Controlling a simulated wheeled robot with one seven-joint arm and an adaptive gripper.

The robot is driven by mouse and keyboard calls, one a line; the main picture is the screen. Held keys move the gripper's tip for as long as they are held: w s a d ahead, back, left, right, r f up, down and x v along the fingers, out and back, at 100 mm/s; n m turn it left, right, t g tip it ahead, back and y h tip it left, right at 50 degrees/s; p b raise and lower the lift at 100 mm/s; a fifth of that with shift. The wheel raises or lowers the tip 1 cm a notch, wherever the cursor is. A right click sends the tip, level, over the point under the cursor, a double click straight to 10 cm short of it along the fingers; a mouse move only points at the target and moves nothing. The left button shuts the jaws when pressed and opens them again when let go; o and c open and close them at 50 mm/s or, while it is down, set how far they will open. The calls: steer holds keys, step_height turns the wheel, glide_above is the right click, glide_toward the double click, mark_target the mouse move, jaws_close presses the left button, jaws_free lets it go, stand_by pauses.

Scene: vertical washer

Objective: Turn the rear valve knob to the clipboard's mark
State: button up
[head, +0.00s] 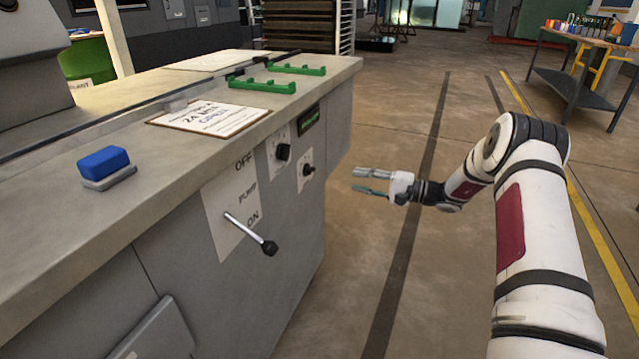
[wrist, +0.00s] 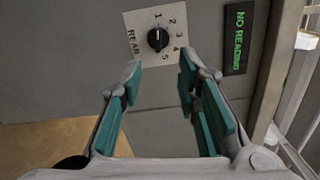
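The rear valve knob (wrist: 158,39) is black, on a pale plate lettered REAR and numbered 1 to 5. Its white line points up in the wrist view, near the 1. In the head view it appears to be the farther knob (head: 307,170) on the washer's side. The clipboard (head: 212,118) lies on the washer top; its handwriting is only partly legible, so I cannot tell its mark. My gripper (head: 374,181) is open and empty, to the right of the knob and apart from it. In the wrist view its fingertips (wrist: 160,72) are below the knob, one on each side.
A display (wrist: 236,39) reads NO READING beside the rear knob. Another black knob (head: 283,152) and a lever (head: 252,234) marked OFF, PUMP, ON are nearer. A blue block (head: 104,162) and green brackets (head: 264,86) are on top. Floor (head: 370,260) around my gripper is clear.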

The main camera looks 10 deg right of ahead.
steer(key=b, duration=0.4)
glide_toward(313, 172)
steer(key=x, duration=0.8)
steer(key=shift+w+d, duration=0.1)
jaws_close()
